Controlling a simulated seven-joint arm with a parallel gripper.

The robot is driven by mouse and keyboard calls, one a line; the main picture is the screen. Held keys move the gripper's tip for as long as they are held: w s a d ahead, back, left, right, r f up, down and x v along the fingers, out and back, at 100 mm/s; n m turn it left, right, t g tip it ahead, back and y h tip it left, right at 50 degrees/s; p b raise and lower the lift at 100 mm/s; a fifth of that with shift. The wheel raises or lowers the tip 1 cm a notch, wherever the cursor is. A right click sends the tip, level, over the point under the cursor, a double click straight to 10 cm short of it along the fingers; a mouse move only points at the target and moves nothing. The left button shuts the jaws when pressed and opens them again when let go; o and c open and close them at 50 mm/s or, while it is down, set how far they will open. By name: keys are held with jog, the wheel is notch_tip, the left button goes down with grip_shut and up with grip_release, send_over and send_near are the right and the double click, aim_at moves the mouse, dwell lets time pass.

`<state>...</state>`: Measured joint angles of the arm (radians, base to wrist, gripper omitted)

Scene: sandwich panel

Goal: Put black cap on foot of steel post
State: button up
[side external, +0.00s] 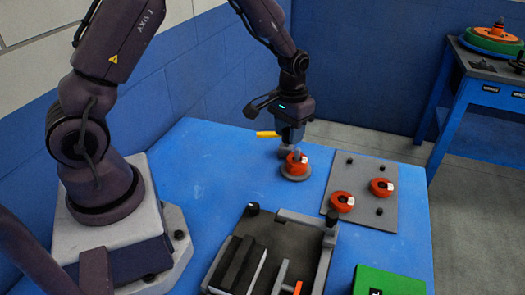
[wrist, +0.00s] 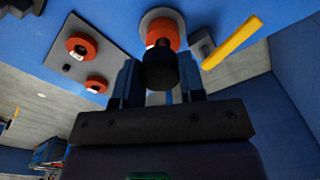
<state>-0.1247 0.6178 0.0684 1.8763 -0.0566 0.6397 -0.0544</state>
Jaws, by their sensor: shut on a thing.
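My gripper (side external: 291,143) points down over the table's far side. In the wrist view its two fingers (wrist: 160,82) stand on either side of a dark, rounded black piece, which looks like the black cap (wrist: 159,70), and are shut on it. Just beyond it is an orange-red round part (side external: 297,166) on a grey disc (side external: 296,176), also seen in the wrist view (wrist: 168,24). The cap overlaps the orange part there, so I cannot tell whether they touch. A small greyish upright bit above the orange part may be the steel post; I cannot be sure.
A yellow bar (side external: 267,134) and a grey block (wrist: 201,44) are close to the gripper. A grey plate (side external: 362,215) with two orange-red rings lies right. A dark fixture tray (side external: 316,262) and green block (side external: 388,281) are in front. Blue table (side external: 210,170) is clear at left.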

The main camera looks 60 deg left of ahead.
aim_at(298, 149)
jog(key=shift+m, duration=0.4)
jog(key=w, duration=0.1)
jog(key=w+r, duration=0.1)
jog(key=w+a+r, duration=0.1)
jog(key=shift+w, duration=0.4)
jog(key=shift+s+f, duration=0.2)
jog(key=shift+f, duration=0.05)
jog(key=shift+d+f, duration=0.1)
jog(key=shift+f, duration=2.1)
jog(key=shift+f, duration=0.35)
jog(key=shift+f, duration=0.3)
jog(key=shift+f, duration=0.9)
jog(key=o, duration=1.3)
jog(key=shift+o, duration=0.2)
